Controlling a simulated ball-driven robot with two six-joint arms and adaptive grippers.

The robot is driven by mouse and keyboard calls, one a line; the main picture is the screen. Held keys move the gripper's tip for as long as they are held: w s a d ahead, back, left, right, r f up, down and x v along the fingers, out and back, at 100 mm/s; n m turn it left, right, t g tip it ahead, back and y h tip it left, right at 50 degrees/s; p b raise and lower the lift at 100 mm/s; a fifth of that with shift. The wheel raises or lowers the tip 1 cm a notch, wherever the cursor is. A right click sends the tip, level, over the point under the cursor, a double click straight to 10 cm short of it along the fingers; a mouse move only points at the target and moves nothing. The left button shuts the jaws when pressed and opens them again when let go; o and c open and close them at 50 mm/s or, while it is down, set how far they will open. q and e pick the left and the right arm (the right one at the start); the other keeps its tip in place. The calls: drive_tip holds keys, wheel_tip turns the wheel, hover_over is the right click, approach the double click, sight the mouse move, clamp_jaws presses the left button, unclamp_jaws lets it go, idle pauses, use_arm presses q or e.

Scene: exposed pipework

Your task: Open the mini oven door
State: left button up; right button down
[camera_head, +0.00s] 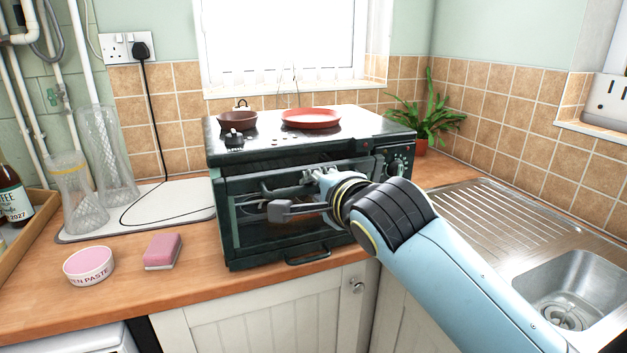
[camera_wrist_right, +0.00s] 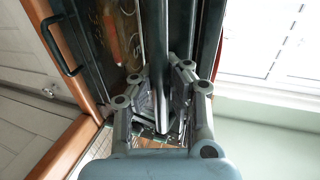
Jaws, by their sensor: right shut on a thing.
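The mini oven (camera_head: 290,240) is a dark green-black box standing on the wooden worktop. Its front has a glass door, with knobs at the upper right. My right gripper (camera_head: 279,200) is in front of the upper part of the door. The gripper hides part of the door in the head view. My left gripper is not in view.
A red plate (camera_head: 311,118) and a brown bowl (camera_head: 238,121) stand on the oven. Glass vases (camera_head: 108,160), a pink sponge (camera_head: 163,251) and a pink-topped tin (camera_head: 89,266) are to the left. A sink (camera_head: 580,290) is to the right. Worktop in front of the oven is narrow.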

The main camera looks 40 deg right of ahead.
drive_tip(key=s+f, duration=0.1)
drive_tip(key=s+f+b, duration=0.1)
drive_tip(key=s, duration=0.1)
drive_tip(key=s+a, duration=0.1)
drive_tip(key=s, duration=0.1)
drive_tip(key=shift+f, duration=0.4)
idle(0.3)
